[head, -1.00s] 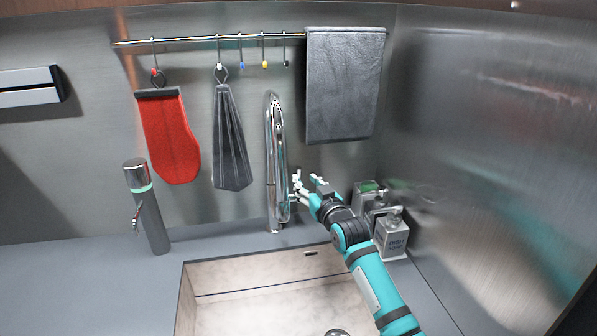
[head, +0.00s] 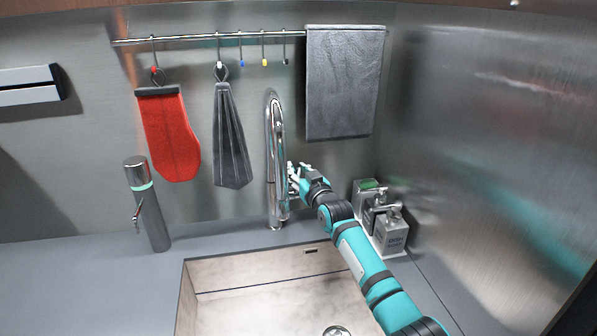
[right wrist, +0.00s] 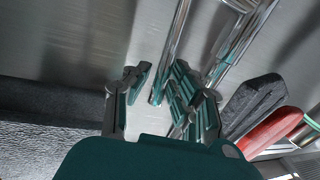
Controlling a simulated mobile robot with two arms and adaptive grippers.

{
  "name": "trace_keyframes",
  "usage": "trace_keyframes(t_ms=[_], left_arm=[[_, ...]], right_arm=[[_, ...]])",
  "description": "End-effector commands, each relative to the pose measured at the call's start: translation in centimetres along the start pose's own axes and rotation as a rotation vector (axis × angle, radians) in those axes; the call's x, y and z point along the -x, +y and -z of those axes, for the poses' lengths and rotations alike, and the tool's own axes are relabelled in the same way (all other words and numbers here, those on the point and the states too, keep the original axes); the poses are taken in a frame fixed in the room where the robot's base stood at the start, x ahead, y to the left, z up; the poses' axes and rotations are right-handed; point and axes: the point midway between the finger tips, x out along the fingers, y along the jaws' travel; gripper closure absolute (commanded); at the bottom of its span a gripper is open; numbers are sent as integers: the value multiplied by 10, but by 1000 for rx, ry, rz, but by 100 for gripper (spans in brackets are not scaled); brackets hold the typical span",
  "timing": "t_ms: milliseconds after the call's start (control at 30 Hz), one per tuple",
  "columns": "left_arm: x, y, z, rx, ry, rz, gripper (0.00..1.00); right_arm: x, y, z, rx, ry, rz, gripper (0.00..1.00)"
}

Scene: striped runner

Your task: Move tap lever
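The chrome tap (head: 274,165) stands upright behind the sink, with a tall curved spout. Its lever, on the tap's right side, is largely hidden by my right gripper in the head view, and I cannot tell its angle. My right gripper (head: 292,178) is close against the right side of the tap. In the right wrist view my right gripper (right wrist: 155,97) has its fingers apart. The tap (right wrist: 238,45) passes behind the right finger there. A thin chrome bar (right wrist: 172,45) shows between the fingers; I cannot tell whether they touch it. My left gripper is out of view.
The sink (head: 240,272) lies in front of the tap. Soap dispensers (head: 390,235) stand right of it, near my right arm. A grey cylinder with a small spout (head: 148,205) stands left. A red mitt (head: 170,135), grey cloth (head: 230,135) and towel (head: 343,85) hang behind.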

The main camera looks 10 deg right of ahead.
Motion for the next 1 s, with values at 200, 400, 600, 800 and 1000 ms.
trace_keyframes(t_ms=[200,400,600,800,1000], left_arm=[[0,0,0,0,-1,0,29],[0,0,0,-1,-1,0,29],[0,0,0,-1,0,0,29],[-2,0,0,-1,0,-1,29],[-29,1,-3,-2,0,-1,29]], right_arm=[[0,0,0,0,0,0,100],[0,0,0,0,0,0,100],[0,0,0,1,-1,-1,100],[1,1,-2,3,3,-1,100],[9,-1,-11,20,85,-6,100]])
